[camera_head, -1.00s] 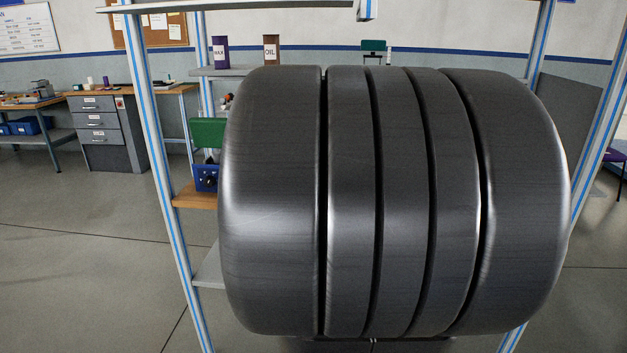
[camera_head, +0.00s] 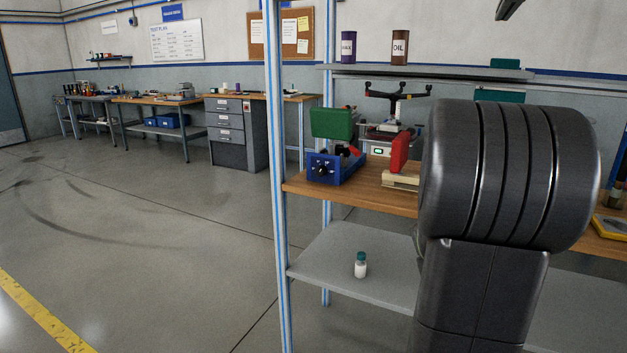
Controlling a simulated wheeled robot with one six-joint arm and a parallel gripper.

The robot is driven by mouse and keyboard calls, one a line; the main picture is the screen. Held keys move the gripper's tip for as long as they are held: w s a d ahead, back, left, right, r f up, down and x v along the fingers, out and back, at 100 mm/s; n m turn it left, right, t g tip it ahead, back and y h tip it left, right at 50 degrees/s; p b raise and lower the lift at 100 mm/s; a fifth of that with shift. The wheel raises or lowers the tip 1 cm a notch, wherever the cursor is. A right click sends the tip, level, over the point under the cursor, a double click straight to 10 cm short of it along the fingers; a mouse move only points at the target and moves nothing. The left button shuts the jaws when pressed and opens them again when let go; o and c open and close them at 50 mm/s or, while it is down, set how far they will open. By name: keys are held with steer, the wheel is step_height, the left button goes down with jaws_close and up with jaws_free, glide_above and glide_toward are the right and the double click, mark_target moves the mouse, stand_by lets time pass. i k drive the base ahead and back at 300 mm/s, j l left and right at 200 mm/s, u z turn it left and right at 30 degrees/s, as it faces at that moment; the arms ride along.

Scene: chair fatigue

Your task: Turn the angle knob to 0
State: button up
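A blue device (camera_head: 345,170) sits at the left end of a wooden shelf. A round black knob (camera_head: 322,170) shows on its front face. Its markings and setting are too small to read, and I cannot tell whether it is the angle knob. A green block-shaped part (camera_head: 333,123) stands above the blue device. My gripper is not in view. A large dark ribbed part of my own arm fills the right side and hides part of the shelf.
A metal frame post (camera_head: 280,200) stands left of the wooden shelf (camera_head: 395,202). A small bottle (camera_head: 360,265) stands on the grey shelf (camera_head: 330,260) below. The floor at left is clear.

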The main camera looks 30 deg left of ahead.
mark_target(321, 170)
steer(key=i+j+u, duration=0.1)
steer(key=j+u, duration=0.25)
steer(key=i+j+u, duration=0.15)
steer(key=j+u, duration=0.25)
steer(key=i+j+u, duration=0.2)
steer(key=u, duration=0.15)
